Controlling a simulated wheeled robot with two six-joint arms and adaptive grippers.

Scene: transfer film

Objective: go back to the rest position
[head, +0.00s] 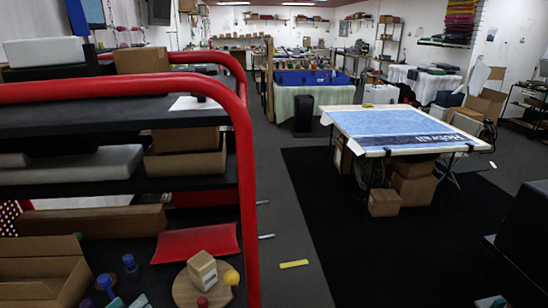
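Neither of my grippers shows in the head view. A table (470,143) stands at the right of the middle, covered by a blue sheet (385,125) with a dark printed band along its front edge. The sheet lies mostly flat on the top. Nothing of my arms can be made out near it.
A red-framed cart (243,150) with black shelves fills the left. A round wooden board (183,290) on its lower level holds a small box (202,270). Cardboard boxes (384,203) sit below the table. A yellow strip (294,264) lies on the open floor between.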

